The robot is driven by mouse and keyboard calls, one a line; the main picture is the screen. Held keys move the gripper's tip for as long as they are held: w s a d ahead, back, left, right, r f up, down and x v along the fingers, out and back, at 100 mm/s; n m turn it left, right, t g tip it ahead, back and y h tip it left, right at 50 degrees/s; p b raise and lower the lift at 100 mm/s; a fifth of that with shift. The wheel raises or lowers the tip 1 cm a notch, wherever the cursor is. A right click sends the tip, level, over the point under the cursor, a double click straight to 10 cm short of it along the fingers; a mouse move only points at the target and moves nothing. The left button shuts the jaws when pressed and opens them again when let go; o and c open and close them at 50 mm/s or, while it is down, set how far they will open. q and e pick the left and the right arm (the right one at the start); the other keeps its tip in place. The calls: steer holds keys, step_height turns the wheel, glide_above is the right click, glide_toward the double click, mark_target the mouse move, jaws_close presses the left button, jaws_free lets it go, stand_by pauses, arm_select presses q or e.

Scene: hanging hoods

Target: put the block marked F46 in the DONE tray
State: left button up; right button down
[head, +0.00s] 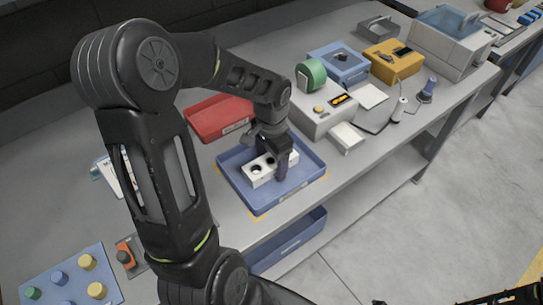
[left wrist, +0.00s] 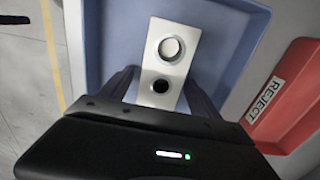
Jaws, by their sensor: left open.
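A white block (head: 257,179) with round holes in its top lies in the blue tray (head: 235,181). My left gripper (head: 272,165) is down over this tray with its fingers at the block. In the left wrist view the block (left wrist: 171,62) lies between the two open fingers of my left gripper (left wrist: 160,92), with a small gap at its sides. I cannot read any mark on the block or the blue tray's label. Black parts at the bottom right corner of the head view look like my right arm; its jaws cannot be made out.
A red tray (head: 212,116) stands behind the blue tray; its label reads REJECT in the left wrist view (left wrist: 272,92). A grey device (head: 318,112) with a green roll stands to the right. A blue board (head: 70,278) with several pegs lies at the front left.

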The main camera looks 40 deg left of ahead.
arm_select(q)
step_height(320, 180, up, 12)
steer(key=shift+r, duration=0.15)
stand_by(0.3)
stand_by(0.9)
